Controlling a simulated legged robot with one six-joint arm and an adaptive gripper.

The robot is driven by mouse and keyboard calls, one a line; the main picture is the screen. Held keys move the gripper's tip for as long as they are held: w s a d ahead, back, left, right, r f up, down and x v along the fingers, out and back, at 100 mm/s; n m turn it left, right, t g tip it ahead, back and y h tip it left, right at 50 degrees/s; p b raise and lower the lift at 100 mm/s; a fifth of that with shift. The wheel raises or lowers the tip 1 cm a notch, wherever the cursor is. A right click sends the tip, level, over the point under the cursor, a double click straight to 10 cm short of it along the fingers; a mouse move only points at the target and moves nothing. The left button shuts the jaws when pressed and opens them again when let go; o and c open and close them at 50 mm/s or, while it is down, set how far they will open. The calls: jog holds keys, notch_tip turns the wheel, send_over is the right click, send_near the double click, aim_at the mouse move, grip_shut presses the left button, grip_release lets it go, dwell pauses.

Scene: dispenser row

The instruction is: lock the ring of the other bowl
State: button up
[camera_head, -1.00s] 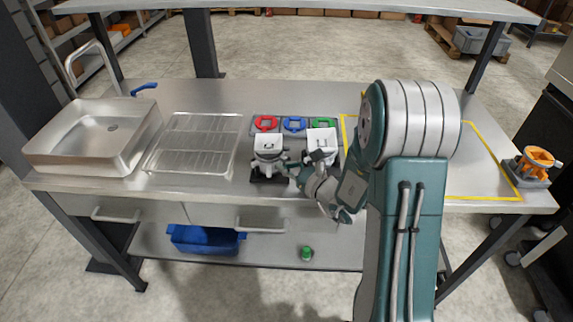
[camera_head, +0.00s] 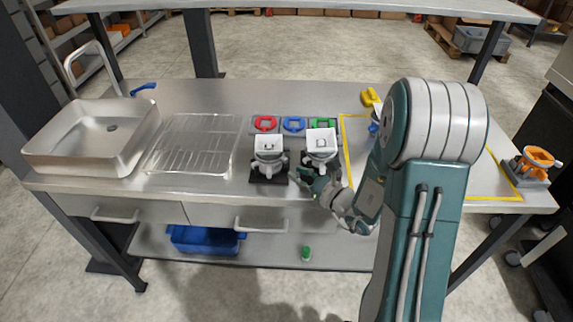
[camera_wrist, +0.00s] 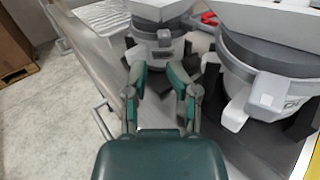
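Two dispensers with white square-topped bowls stand side by side near the bench's front edge. The left dispenser (camera_head: 268,150) and the right dispenser (camera_head: 320,143) also show in the wrist view, the left one (camera_wrist: 158,45) beyond my fingers and the right one (camera_wrist: 262,85) large and close on the right. A pale grey ring band with a latch-like tab (camera_wrist: 268,90) goes around the right bowl. My gripper (camera_head: 308,180) is in front of the right dispenser's base. In the wrist view its fingers (camera_wrist: 158,78) are apart with nothing between them. Whether either ring is locked cannot be told.
Red (camera_head: 265,123), blue (camera_head: 294,124) and green (camera_head: 323,123) pieces lie behind the dispensers. A wire rack (camera_head: 195,143) and sink (camera_head: 95,135) are to the left. A yellow object (camera_head: 370,96) stands behind my arm. An orange-topped device (camera_head: 535,162) sits at the right end.

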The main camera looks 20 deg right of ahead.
jog(key=v, duration=0.8)
dwell(0.7)
notch_tip(320, 180, up, 10)
dwell(0.9)
jog(key=shift+a, duration=0.1)
